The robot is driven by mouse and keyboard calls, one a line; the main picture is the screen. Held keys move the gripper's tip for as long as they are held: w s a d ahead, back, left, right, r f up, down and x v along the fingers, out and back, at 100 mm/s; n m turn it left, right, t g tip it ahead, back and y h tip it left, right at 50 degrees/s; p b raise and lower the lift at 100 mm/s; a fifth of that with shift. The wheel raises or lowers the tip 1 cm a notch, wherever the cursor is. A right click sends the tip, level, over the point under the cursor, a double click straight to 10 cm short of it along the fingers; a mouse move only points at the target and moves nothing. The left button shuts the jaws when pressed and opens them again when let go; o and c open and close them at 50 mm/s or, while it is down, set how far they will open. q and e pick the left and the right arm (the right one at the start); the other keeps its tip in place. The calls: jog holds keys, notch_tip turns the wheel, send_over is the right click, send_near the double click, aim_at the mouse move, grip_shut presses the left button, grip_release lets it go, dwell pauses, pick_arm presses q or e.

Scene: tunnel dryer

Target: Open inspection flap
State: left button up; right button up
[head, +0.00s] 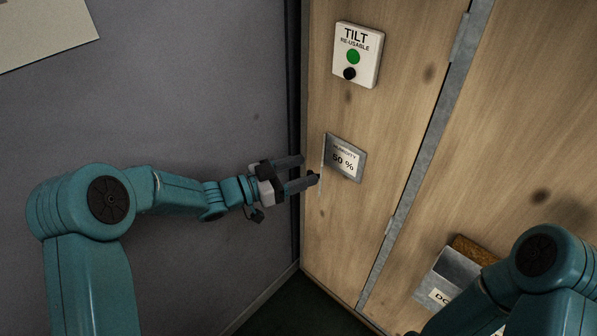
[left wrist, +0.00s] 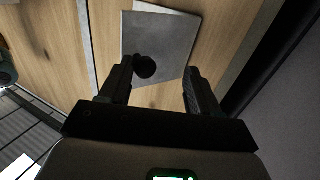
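The inspection flap (left wrist: 180,35) is a grey metal plate with a round black knob (left wrist: 145,67) in the left wrist view. In the head view the flap (head: 323,150) shows as a thin, nearly edge-on strip standing out from the wooden panel. Beside it a grey plate (head: 357,176) with a "HUMIDITY 50 %" label is exposed. My left gripper (head: 311,168) is at the flap's left side, fingers apart. In the left wrist view the knob lies between the fingertips (left wrist: 160,72), closer to the left finger; contact is unclear. My right gripper is out of view.
A white "TILT" indicator (head: 358,54) with green and black dots is above on the wooden panel (head: 400,100). A metal strip (head: 425,150) runs down the wood. A metal holder (head: 446,277) is low right, near my right arm. A grey wall (head: 200,90) is left.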

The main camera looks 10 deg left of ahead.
pick_arm(q)
jog(key=shift+w+a+r, duration=0.1)
jog(key=shift+r, duration=0.05)
notch_tip(320, 180, up, 20)
jog(key=p, duration=0.3)
dwell(0.4)
jog(key=shift+c, duration=0.3)
